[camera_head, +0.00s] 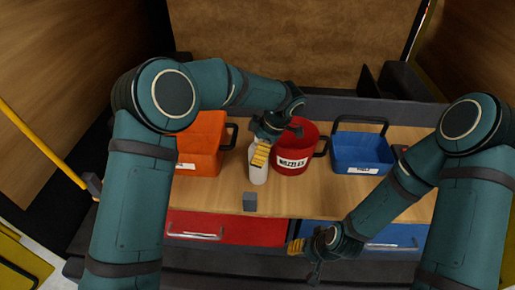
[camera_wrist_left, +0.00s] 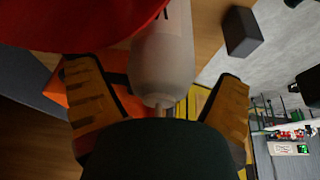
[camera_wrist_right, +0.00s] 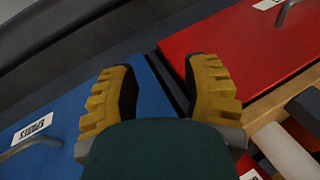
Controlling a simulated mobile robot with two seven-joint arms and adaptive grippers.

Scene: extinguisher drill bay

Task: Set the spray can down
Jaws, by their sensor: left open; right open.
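The white spray can (camera_head: 258,174) stands upright on the wooden worktop, between the orange bin and the red bucket. My left gripper (camera_head: 261,153) is at the can's upper part, with its yellow fingers open. In the left wrist view the can (camera_wrist_left: 163,55) lies between the two spread fingers (camera_wrist_left: 162,105), with a visible gap on either side; its top end is partly hidden by the gripper body. My right gripper (camera_head: 296,247) is open and empty, low in front of the drawers; its spread fingers (camera_wrist_right: 165,90) also show in the right wrist view.
A red bucket (camera_head: 301,148) stands close right of the can, an orange bin (camera_head: 203,143) to its left. A blue basket (camera_head: 361,152) is further right. A small grey block (camera_head: 250,201) sits near the front edge. Red (camera_head: 205,228) and blue (camera_head: 390,236) drawers are below.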

